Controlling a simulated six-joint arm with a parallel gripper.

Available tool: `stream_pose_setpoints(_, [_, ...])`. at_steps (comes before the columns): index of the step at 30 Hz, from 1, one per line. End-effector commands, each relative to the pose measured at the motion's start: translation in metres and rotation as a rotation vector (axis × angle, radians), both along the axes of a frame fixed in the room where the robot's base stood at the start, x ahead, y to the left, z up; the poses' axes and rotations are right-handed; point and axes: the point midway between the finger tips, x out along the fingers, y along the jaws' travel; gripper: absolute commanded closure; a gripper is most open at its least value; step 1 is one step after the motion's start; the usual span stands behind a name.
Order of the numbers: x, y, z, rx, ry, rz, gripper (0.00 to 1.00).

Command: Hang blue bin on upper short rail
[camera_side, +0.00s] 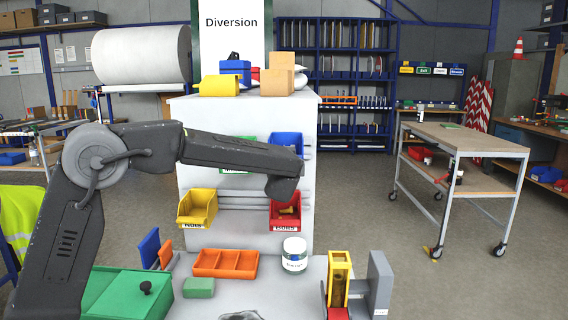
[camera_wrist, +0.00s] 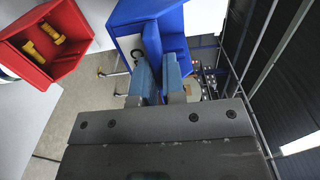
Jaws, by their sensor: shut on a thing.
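The blue bin (camera_side: 286,141) is at the upper right of the white panel, just above my wrist in the side view. In the wrist view the blue bin (camera_wrist: 152,28) is at the top centre. My gripper (camera_wrist: 158,80) is shut on its wall, with a light-blue finger on each side. In the side view my arm hides the fingers. The upper short rail (camera_side: 310,148) shows as a grey strip beside the bin's right edge. The bin's back is hidden, so I cannot tell whether it touches the rail.
A red bin (camera_side: 286,212) with yellow parts hangs below; it also shows in the wrist view (camera_wrist: 45,45). A yellow bin (camera_side: 197,208) hangs lower left. A green bin (camera_side: 236,170) is partly behind my arm. A jar (camera_side: 294,254) and an orange tray (camera_side: 226,263) stand on the bench.

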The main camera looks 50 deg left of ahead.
Motion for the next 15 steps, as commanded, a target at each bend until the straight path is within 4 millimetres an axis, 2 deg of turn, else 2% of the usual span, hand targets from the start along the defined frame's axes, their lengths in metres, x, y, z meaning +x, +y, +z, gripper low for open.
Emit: stream_pose_setpoints(15, [0.027, 0.027, -0.001, 0.001, -0.001, 0.001, 1.00])
